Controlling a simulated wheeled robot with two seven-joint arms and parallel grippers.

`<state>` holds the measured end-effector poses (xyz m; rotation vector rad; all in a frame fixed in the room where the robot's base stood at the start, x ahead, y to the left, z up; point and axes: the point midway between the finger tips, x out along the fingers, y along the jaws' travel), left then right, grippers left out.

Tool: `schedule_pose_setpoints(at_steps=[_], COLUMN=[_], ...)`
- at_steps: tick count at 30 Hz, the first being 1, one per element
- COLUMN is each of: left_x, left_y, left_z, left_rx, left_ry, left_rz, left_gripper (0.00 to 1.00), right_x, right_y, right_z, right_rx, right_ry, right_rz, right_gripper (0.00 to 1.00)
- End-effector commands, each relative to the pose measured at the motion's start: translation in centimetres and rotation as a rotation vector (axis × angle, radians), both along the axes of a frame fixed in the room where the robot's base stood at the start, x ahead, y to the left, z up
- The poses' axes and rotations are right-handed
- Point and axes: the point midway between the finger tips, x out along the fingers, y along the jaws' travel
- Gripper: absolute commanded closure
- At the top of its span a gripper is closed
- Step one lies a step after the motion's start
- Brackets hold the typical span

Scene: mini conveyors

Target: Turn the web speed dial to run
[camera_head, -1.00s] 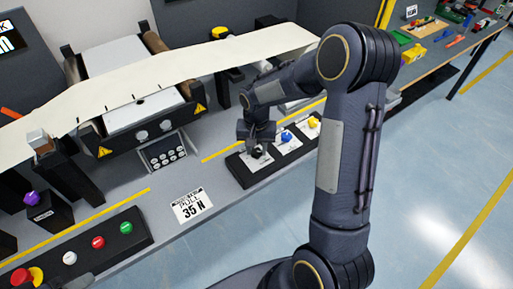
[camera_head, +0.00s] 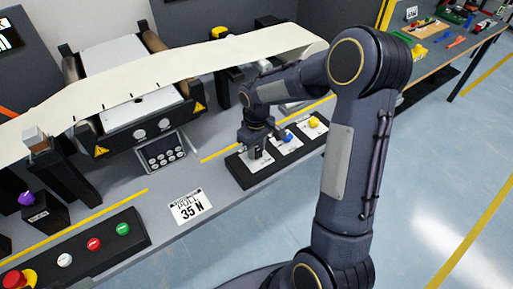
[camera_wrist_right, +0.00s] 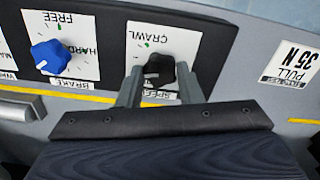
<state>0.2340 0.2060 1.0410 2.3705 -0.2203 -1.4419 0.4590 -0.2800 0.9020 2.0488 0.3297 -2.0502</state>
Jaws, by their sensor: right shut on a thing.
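The web speed dial is a black knob (camera_wrist_right: 154,72) on a white plate marked CRAWL and SPEED, upside down in the right wrist view. My right gripper (camera_wrist_right: 158,76) is shut on this knob, with one grey finger on each side of it. A pale pointer mark shows on the knob. In the head view my right gripper (camera_head: 257,150) is down at the near-left end of the black dial panel (camera_head: 240,178) and hides most of the knob. My left gripper is not in view.
Beside the speed dial are a blue brake dial (camera_head: 287,135) and a yellow dial (camera_head: 313,122). A PULL 35 N card (camera_head: 188,207) lies to the left. A button box (camera_head: 135,246) stands at lower left. The cream web (camera_head: 200,66) runs behind my arm.

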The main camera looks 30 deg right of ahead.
Motion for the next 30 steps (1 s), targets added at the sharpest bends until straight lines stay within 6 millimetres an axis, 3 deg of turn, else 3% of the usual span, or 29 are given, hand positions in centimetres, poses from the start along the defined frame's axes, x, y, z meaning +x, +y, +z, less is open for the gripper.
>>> schedule_pose_setpoints(at_steps=[18, 30], left_x=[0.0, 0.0], left_y=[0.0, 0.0], left_z=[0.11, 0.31], left_rx=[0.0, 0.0], left_ry=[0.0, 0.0], left_rz=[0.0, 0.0], left_gripper=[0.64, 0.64], right_x=[0.06, 0.09], right_y=[-0.05, -0.04], right_z=[0.11, 0.11], right_rx=[-0.001, -0.002], right_ry=[-0.003, -0.003], right_rz=[0.559, 0.766], right_gripper=[0.9, 0.9])
